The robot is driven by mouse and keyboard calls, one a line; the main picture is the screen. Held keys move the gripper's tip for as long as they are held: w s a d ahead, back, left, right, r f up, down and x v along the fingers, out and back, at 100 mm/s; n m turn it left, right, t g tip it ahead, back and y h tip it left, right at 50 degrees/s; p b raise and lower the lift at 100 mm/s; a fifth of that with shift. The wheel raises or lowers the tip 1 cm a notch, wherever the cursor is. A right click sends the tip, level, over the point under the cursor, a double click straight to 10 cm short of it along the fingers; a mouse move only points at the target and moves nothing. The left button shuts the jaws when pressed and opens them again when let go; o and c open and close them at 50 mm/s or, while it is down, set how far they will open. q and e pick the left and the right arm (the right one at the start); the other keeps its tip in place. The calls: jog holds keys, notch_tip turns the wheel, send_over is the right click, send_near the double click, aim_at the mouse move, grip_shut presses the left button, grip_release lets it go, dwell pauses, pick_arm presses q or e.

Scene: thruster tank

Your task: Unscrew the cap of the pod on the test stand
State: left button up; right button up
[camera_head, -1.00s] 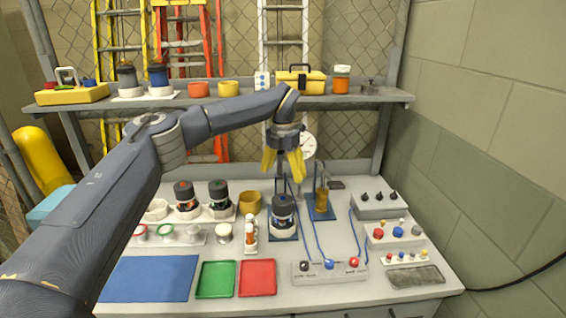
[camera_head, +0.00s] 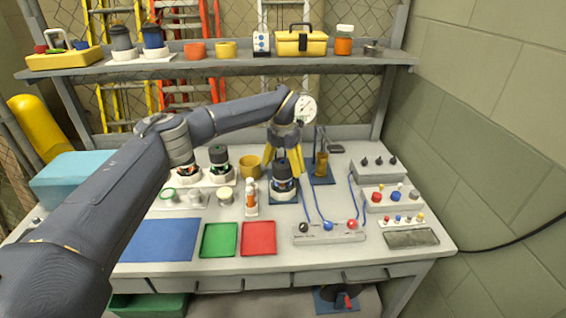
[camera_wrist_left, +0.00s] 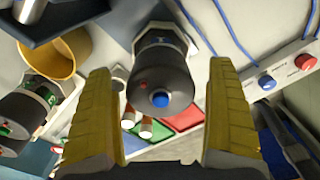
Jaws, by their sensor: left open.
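The pod (camera_head: 283,186) stands upright on the blue-based test stand (camera_head: 279,199) in the middle of the bench. Its dark cap (camera_head: 281,167) has a blue centre spot, and it shows in the left wrist view as the dark round cap (camera_wrist_left: 160,84). My left gripper (camera_head: 285,160) hangs above and around the upper part of the pod, pointing down. Its yellow fingers (camera_wrist_left: 168,115) are open on both sides of the cap, with visible gaps. I cannot tell whether the fingertips reach the cap's height. My right gripper is not in view.
A switch panel (camera_head: 328,232) with blue cables lies at front right.

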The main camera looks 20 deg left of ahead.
pick_arm(q)
jog(key=shift+c, duration=0.3)
jog(key=c, duration=1.1)
jog(key=shift+c, duration=0.3)
jog(key=n, duration=0.8)
jog(key=shift+o, duration=0.2)
jog(key=n, duration=0.9)
jog(key=shift+d, duration=0.1)
